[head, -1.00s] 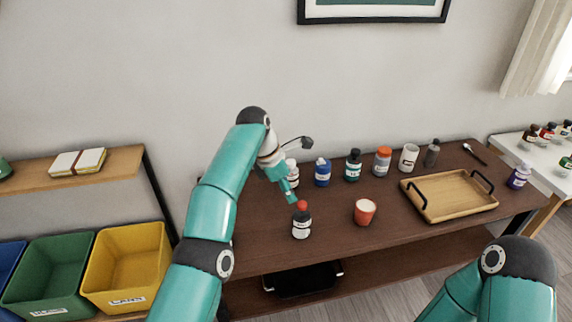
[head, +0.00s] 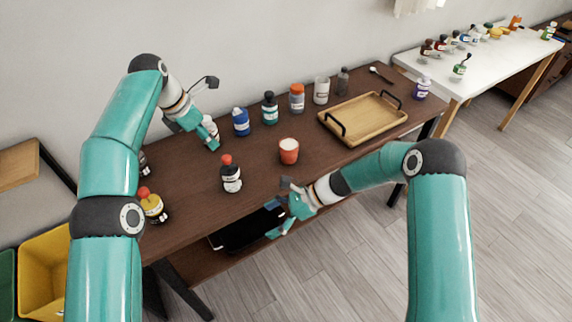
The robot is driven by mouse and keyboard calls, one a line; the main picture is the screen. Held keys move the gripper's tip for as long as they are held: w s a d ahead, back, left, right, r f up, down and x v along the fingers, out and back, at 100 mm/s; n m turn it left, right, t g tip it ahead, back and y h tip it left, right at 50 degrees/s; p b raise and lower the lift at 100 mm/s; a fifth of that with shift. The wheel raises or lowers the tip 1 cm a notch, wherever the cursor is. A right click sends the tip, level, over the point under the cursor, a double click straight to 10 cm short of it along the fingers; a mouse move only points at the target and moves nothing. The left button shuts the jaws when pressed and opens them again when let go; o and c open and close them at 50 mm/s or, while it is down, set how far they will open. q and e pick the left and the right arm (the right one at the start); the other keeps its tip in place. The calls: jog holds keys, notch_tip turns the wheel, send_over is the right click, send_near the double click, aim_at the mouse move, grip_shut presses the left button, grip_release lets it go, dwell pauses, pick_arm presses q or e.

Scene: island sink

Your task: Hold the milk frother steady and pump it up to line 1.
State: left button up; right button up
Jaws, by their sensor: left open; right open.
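I cannot make out a milk frother for certain. A clear grey-tinted container (head: 343,80) and a white cylinder with a label (head: 321,90) stand at the back of the brown table; they are too small to identify. My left gripper (head: 209,135) is open above the table's left part, in front of a white bottle (head: 210,126), behind and left of a dark red-capped bottle (head: 231,178). My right gripper (head: 279,210) is open and empty at the table's front edge, nearer than a red cup (head: 289,152).
A wooden tray (head: 352,134) with dark handles lies right. Blue (head: 241,122), teal (head: 269,108), orange-capped (head: 296,98) and purple (head: 422,88) bottles stand behind and right; a yellow bottle (head: 153,206) is left. A white table (head: 490,72) holds several bottles. The middle front is clear.

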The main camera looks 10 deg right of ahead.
aim_at(230, 175)
jog(key=w+d+r+m+t+y, duration=0.15)
jog(key=w+d+r+t, duration=0.3)
jog(key=w+r, duration=0.5)
jog(key=shift+g, duration=0.25)
jog(key=x, duration=0.5)
jog(key=w+d+f+x, duration=0.1)
jog(key=x, duration=1.1)
jog(key=shift+w+d+f, duration=0.1)
jog(key=shift+w+f, duration=0.15)
jog(key=shift+w, duration=0.1)
jog(key=c, duration=1.3)
jog(key=shift+c, duration=0.2)
